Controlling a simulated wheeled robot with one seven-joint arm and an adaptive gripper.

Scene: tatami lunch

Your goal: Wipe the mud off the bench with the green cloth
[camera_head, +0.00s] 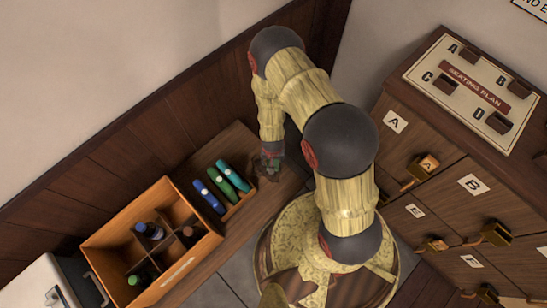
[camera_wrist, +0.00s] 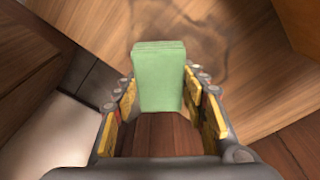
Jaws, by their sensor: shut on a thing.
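My gripper (camera_wrist: 160,105) is shut on the green cloth (camera_wrist: 159,75), a pale green folded block standing between the two yellow-padded fingers in the wrist view. The bench (camera_wrist: 130,18) is brown wood and lies below and beyond the cloth. A faint dark mud smear (camera_wrist: 222,62) marks the bench top just right of the cloth and also runs beyond it. In the head view my gripper (camera_head: 270,166) is low over the right part of the bench (camera_head: 237,150). Whether the cloth touches the wood is not clear.
On the bench, left of my gripper, stand a tray with blue, green and teal items (camera_head: 230,178) and a divided wooden crate (camera_head: 165,192) with bottles. A wall (camera_head: 165,120) runs behind. A drawer cabinet (camera_head: 440,150) with a seating plan board (camera_head: 474,84) stands right.

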